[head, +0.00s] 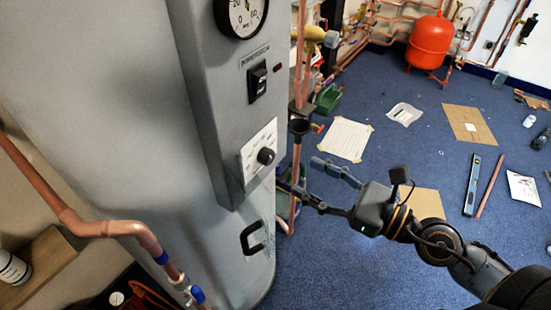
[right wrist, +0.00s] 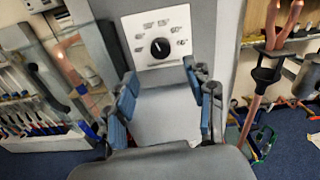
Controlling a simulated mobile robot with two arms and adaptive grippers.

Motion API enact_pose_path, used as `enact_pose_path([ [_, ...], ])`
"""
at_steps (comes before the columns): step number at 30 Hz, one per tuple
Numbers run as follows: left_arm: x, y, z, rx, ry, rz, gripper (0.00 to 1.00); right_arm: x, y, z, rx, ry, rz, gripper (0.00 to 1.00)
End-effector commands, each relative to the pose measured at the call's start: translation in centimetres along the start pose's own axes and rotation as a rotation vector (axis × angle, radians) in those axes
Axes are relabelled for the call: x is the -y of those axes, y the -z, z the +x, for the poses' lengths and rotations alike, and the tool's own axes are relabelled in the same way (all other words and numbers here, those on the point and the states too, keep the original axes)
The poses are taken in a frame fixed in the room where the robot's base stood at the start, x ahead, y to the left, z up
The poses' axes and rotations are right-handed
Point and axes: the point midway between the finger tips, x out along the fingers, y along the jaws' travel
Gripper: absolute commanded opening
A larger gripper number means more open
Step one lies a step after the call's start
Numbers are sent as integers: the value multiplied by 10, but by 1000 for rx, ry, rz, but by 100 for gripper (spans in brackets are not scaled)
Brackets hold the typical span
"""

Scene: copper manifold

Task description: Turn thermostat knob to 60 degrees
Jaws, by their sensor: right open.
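The thermostat knob (head: 266,156) is a black round dial on a white plate (head: 251,163), low on the grey control panel of a large grey cylinder. In the right wrist view the knob (right wrist: 160,48) sits on its white plate with several printed marks around it. Its pointer direction is too small to read surely. My right gripper (head: 318,177) is open and empty, to the right of the knob and apart from it. In the right wrist view its blue-padded fingers (right wrist: 166,108) are spread, below the knob. My left gripper is not in view.
Above the knob are a black power switch (head: 257,81) and a round gauge (head: 241,14). A copper pipe (head: 60,205) runs at the left of the cylinder (head: 110,130), and a black handle (head: 252,238) sits below the panel. The blue floor at right holds papers, cardboard and a level (head: 472,185).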

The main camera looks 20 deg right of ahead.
Motion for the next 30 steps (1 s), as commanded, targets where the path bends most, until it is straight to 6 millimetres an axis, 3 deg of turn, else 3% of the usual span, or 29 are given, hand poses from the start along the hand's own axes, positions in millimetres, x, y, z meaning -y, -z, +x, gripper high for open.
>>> enact_pose_path([
  [1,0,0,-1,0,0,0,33,0,-2,4,5,0,-4,54],
  [3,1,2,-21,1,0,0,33,4,-10,14,6,7,2,54],
  [12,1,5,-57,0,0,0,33,2,-8,61,5,2,1,54],
  [19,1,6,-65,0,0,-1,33,1,-3,83,3,3,1,54],
  [29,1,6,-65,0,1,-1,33,0,0,86,1,1,0,54],
  [30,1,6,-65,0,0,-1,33,0,0,86,2,1,0,48],
])
